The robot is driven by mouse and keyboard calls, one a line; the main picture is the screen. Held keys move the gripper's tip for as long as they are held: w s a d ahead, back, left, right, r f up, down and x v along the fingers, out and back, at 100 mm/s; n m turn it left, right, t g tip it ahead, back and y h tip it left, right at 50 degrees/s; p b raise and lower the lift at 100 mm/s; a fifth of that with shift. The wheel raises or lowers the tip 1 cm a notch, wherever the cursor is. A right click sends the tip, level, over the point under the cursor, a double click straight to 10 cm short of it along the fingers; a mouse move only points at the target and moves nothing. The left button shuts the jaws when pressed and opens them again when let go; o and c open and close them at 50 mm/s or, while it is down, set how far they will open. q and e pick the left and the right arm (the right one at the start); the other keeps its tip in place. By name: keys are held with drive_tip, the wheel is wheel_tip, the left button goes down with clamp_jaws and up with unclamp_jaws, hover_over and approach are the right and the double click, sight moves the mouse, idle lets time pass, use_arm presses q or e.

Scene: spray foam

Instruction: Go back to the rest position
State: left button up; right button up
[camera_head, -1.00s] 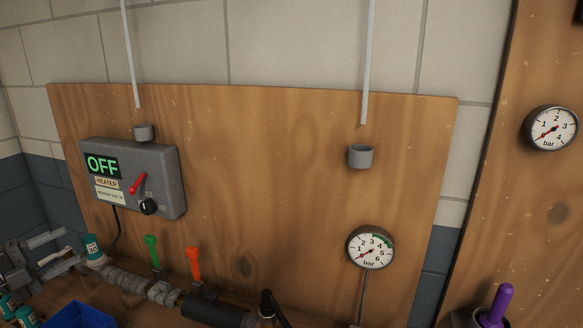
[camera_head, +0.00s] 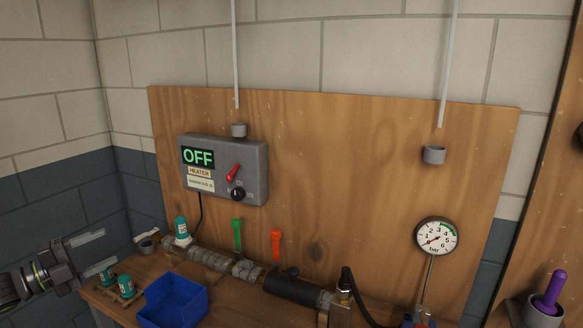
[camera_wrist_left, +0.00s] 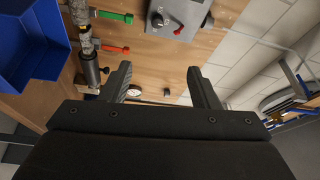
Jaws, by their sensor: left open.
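My left gripper (camera_head: 96,252) is at the left edge of the head view, to the left of the workbench items. Its two fingers are apart with nothing between them. In the left wrist view the same gripper (camera_wrist_left: 162,80) shows its dark fingers spread, with the wooden board beyond them. My right gripper is not in either view.
A grey heater box (camera_head: 225,170) reading OFF is on the wooden board (camera_head: 340,190). A pressure gauge (camera_head: 436,236) is at right.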

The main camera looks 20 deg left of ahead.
use_arm(q)
drive_tip(key=s+a+f+n+y, duration=0.3)
drive_tip(key=a+f+n+y, duration=0.2)
drive_tip(key=f, duration=0.5)
drive_tip(key=s+a+f+n+y, duration=0.4)
drive_tip(key=f, duration=0.6)
drive_tip(key=s+d+f+n+g+y, duration=0.25)
drive_tip(key=s+f+n, duration=0.2)
drive_tip(key=f, duration=0.65)
drive_tip(key=s+d+f+n+g+y, duration=0.1)
drive_tip(key=s+f+n+g, duration=0.4)
drive_tip(key=f, duration=0.7)
drive_tip(key=s+d+f+n+g, duration=0.1)
drive_tip(key=s+d+f+g, duration=0.1)
drive_tip(key=s+d+f, duration=0.5)
drive_tip(key=s+d+f+n+g, duration=0.1)
drive_tip(key=s+d+f+g, duration=0.25)
drive_tip(key=d+f, duration=0.6)
drive_tip(key=s+d+f+g+h, duration=0.1)
drive_tip(key=s+d+f, duration=0.3)
drive_tip(key=d, duration=0.5)
drive_tip(key=s+d+f+n+g+h, duration=0.1)
drive_tip(key=s+d+f, duration=0.3)
drive_tip(key=d, duration=0.6)
drive_tip(key=shift+s+d+f+g+h, duration=0.2)
drive_tip(key=shift+g+h, duration=0.3)
drive_tip(key=shift+h, duration=0.25)
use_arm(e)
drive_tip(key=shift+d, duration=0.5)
